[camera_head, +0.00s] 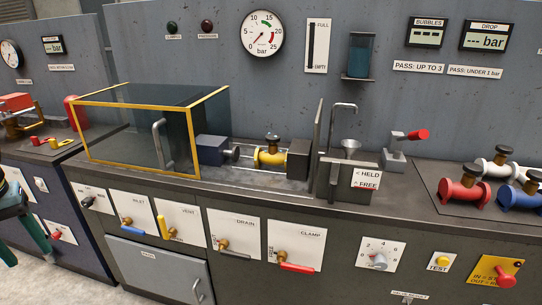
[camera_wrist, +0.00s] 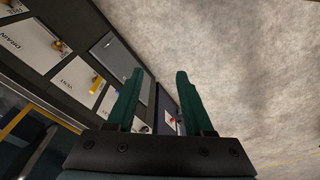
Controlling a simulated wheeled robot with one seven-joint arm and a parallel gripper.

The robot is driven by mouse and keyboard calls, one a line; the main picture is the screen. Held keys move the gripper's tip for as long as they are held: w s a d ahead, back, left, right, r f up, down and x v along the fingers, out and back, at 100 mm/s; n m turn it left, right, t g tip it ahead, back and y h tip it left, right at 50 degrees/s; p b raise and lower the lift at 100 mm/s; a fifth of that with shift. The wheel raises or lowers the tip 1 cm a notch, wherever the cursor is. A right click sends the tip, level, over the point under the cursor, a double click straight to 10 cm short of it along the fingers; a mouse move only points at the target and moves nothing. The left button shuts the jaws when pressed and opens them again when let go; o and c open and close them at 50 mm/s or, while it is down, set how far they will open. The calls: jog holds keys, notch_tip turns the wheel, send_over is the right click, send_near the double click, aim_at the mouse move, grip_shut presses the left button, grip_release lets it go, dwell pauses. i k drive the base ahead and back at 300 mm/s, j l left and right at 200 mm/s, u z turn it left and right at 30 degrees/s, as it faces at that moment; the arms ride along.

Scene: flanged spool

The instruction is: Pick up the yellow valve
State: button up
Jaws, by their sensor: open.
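The yellow valve (camera_head: 270,153) has a dark round handle on top and a flange at each end. It sits on the bench fixture between a dark blue block (camera_head: 211,149) on the left and a dark grey block (camera_head: 298,159) on the right. Its right end is close to the grey block; whether they touch is unclear. My gripper (camera_wrist: 160,73) is open and empty, with its two green fingers apart. In the head view it shows at the far left edge (camera_head: 32,257), low in front of the bench and well away from the valve. The wrist view does not show the valve.
A clear guard box with a yellow frame (camera_head: 135,97) stands left of the valve. Red (camera_head: 463,190), blue (camera_head: 519,196) and white valves lie farther right. Labelled levers, including CLAMP (camera_head: 296,267), line the front.

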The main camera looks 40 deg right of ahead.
aim_at(272, 157)
jog(key=l+u, duration=0.15)
jog(key=l, duration=0.25)
jog(key=k+l+u, duration=0.15)
jog(key=l, duration=0.25)
jog(key=k+l+u, duration=0.15)
jog(key=l, duration=0.2)
jog(key=k+l+u, duration=0.15)
jog(key=l, duration=0.25)
jog(key=i, duration=0.05)
